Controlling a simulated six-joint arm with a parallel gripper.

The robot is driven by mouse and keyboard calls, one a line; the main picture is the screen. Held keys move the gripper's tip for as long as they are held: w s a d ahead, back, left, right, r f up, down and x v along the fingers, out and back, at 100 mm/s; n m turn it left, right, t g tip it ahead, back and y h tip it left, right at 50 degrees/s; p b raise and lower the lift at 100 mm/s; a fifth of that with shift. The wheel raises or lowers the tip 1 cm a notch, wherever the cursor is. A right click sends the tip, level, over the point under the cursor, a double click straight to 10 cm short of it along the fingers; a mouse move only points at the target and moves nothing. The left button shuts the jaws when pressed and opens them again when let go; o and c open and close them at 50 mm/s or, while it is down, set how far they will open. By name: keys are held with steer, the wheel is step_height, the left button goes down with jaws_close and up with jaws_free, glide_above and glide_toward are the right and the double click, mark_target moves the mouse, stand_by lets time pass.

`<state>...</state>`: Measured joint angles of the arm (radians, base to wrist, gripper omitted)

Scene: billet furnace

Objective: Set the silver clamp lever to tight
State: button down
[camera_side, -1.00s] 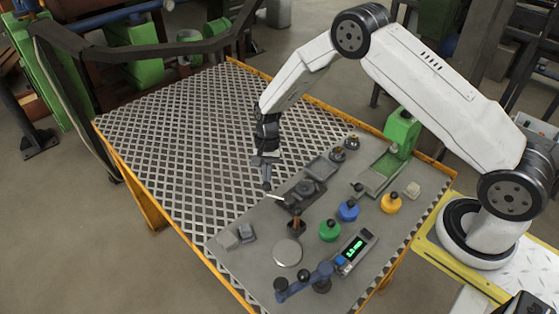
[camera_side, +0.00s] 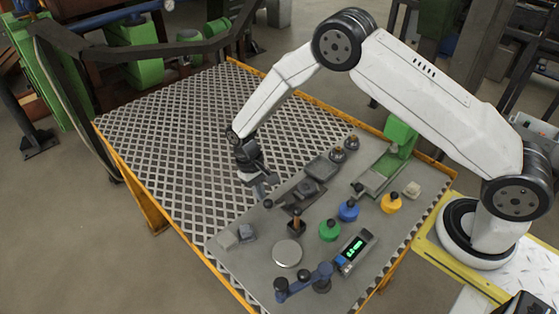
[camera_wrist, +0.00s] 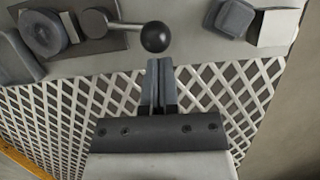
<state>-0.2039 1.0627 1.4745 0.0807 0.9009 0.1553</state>
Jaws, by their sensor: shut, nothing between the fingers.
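The silver clamp lever shows in the wrist view as a short silver rod (camera_wrist: 122,26) with a dark ball knob at its right end. It is mounted on a dark plate beside a round grey clamp part (camera_wrist: 43,33). In the side view, its dark ball (camera_side: 267,203) lies at the left end of the lever, near the grey plate's left edge. My gripper (camera_side: 261,194) is shut and empty, pointing down beside the ball. In the wrist view, the closed fingertips (camera_wrist: 160,62) are just below the ball; I cannot tell whether they touch it.
Near the lever stand a brown-handled lever (camera_side: 296,224), a silver disc (camera_side: 287,253) and grey blocks (camera_side: 228,240). Green (camera_side: 330,231), blue (camera_side: 348,211) and yellow (camera_side: 391,204) knobbed pieces stand to the right. A blue crank (camera_side: 303,284) is in front. The mesh table (camera_side: 170,140) is clear.

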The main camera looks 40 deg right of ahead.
steer(key=shift+s+a+n, duration=0.15)
steer(key=shift+s+n, duration=0.1)
steer(key=shift+n, duration=0.25)
steer(key=shift+w, duration=0.1)
stand_by(0.3)
steer(key=shift+w+r, duration=0.15)
steer(key=shift+w, duration=0.55)
steer(key=shift+w+r, duration=0.1)
steer(key=shift+w, duration=0.6)
steer(key=v, duration=1)
steer(key=shift+w+r, duration=0.15)
steer(key=shift+w, duration=0.35)
